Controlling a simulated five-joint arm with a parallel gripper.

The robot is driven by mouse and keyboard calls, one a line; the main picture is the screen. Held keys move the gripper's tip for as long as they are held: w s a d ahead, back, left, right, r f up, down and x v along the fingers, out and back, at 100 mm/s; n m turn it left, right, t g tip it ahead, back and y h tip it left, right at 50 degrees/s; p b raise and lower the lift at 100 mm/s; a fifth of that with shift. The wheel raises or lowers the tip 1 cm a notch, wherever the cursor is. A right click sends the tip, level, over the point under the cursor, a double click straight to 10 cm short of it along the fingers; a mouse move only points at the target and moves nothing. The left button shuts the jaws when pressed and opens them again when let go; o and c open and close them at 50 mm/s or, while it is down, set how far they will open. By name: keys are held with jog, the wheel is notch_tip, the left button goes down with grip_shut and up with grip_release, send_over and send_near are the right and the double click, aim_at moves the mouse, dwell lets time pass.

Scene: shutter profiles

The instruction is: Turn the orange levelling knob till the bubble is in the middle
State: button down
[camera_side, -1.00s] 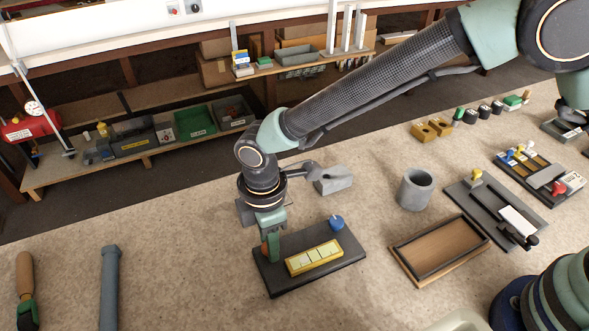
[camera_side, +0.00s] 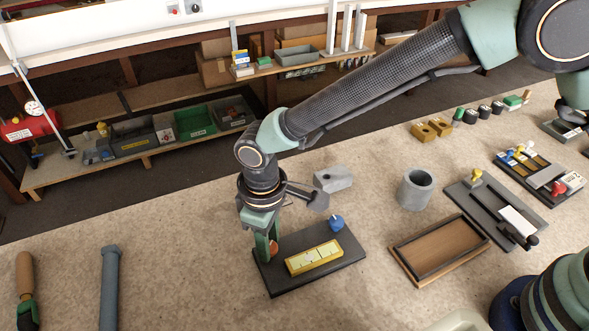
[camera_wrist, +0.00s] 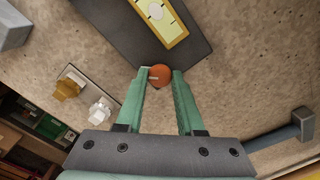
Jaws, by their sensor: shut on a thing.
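The orange levelling knob (camera_wrist: 160,74) sits at one end of the dark base plate (camera_side: 290,283). My gripper (camera_wrist: 160,78) points down with its fingers closed on the knob's two sides. In the side view my gripper (camera_side: 266,252) stands at the plate's left end and hides most of the knob. A yellow level (camera_side: 314,257) lies along the plate. It also shows in the wrist view (camera_wrist: 176,36), cut off by the top edge. A ring mark shows on its pale window, but I cannot tell exactly where the bubble sits. A blue knob (camera_side: 336,222) stands at the back right.
A grey block (camera_side: 333,179) lies behind the plate and a grey cup (camera_side: 415,189) stands to the right. A wooden tray (camera_side: 402,277) lies right of the plate. A blue-grey bar (camera_side: 110,285) and a wooden-handled tool (camera_side: 26,275) lie at the left, with bare bench between.

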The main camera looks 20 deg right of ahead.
jog(key=m, duration=0.5)
jog(key=shift+r+m, duration=0.1)
jog(key=shift+m, duration=0.2)
jog(key=m, duration=0.5)
dwell(0.4)
jog(key=c, duration=0.5)
grip_release()
notch_tip(320, 180, up, 12)
jog(key=shift+r, duration=0.1)
